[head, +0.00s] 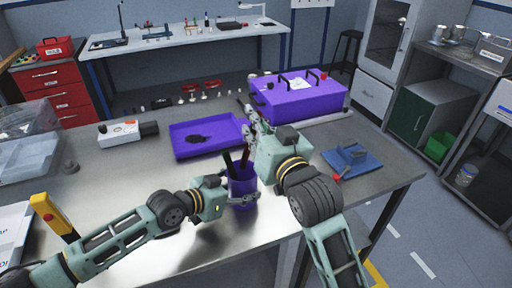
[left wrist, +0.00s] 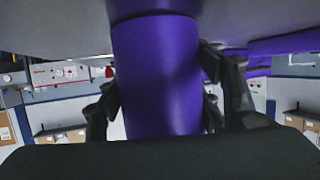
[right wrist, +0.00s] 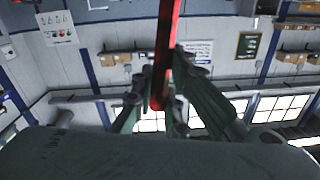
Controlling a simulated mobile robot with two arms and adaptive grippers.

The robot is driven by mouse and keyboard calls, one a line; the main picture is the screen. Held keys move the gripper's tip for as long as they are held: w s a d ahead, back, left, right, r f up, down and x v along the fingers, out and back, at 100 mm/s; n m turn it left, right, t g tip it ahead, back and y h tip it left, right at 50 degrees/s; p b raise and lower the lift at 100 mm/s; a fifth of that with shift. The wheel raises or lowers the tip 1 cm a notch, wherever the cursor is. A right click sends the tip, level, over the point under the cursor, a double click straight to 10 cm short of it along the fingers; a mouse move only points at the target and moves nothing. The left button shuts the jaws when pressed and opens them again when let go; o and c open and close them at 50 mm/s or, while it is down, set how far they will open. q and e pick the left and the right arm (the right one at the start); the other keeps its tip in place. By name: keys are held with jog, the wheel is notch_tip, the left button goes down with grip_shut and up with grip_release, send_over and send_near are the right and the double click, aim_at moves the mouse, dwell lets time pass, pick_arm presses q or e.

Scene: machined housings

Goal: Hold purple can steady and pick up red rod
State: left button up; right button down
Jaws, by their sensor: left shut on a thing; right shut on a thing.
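The purple can (head: 243,190) stands upright on the metal table in the head view. My left gripper (head: 244,200) is shut around its side, and the can (left wrist: 157,75) fills the space between the fingers in the left wrist view. The red rod (head: 245,156) shows at the can's mouth, partly hidden by my right arm. My right gripper (head: 254,124) is above the can and shut on the rod (right wrist: 167,50), which runs between its fingers in the right wrist view. I cannot tell whether the rod's lower end is inside the can.
A dark rod (head: 228,160) leans in the can. A purple tray (head: 188,152) with a dark item lies behind. A purple case (head: 300,103) stands at the back right. A blue mat (head: 358,165) with a tool lies at right.

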notch_tip(320, 180, up, 6)
jog(key=shift+r, duration=0.2)
pick_arm(q)
jog(key=o, duration=1.3)
